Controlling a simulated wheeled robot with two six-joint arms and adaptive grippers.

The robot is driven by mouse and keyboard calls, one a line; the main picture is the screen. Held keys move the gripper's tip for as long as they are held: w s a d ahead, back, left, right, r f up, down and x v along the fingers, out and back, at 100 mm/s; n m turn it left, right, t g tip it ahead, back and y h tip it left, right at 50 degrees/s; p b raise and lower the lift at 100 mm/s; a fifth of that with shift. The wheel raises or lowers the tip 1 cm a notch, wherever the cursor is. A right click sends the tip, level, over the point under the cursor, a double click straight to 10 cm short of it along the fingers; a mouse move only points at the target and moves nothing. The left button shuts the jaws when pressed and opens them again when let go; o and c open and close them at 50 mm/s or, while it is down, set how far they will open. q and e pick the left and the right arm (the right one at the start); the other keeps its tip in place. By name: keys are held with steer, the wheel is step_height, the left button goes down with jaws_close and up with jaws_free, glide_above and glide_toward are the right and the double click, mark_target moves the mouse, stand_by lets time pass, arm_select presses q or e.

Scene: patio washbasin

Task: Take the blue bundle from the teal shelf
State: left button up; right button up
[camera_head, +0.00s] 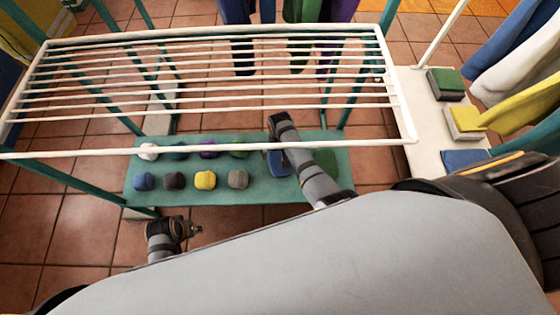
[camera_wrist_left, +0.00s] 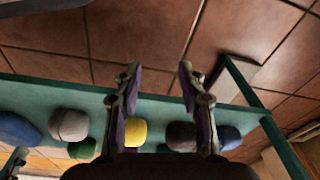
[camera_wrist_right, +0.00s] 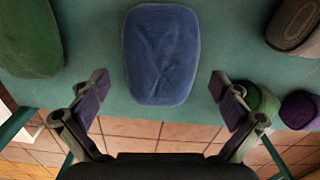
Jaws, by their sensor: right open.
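A large blue bundle (camera_head: 279,163) lies on the teal shelf (camera_head: 262,190), right of a grey bundle and left of a green one. In the right wrist view the blue bundle (camera_wrist_right: 162,55) lies ahead, centred between the spread fingers. My right gripper (camera_head: 277,128) is open and empty over the shelf's far side; my arm partly hides the bundle in the head view. A smaller blue bundle (camera_head: 144,181) lies at the shelf's left end. My left gripper (camera_head: 194,229) is low in front of the shelf. Its fingers (camera_wrist_left: 158,71) are spread and empty.
A white slatted rack (camera_head: 210,152) spans above the shelf. Yellow (camera_head: 205,180), dark (camera_head: 174,182) and grey (camera_head: 238,179) bundles share the front row; several more lie behind. A white bench (camera_head: 425,115) with folded cloths stands at the right.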

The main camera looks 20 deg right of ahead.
mark_target(280, 157)
steer(key=shift+w+f+b, duration=0.25)
steer(key=shift+f+b, duration=0.55)
steer(key=shift+b, duration=0.1)
steer(key=shift+f+b, duration=0.8)
steer(key=shift+b, duration=0.15)
steer(key=shift+f, duration=0.15)
arm_select(q)
step_height(280, 157, up, 7)
steer(key=d+t, duration=0.1)
steer(key=d, duration=0.1)
steer(key=shift+d+h, duration=0.4)
arm_select(e)
steer(key=c, duration=1)
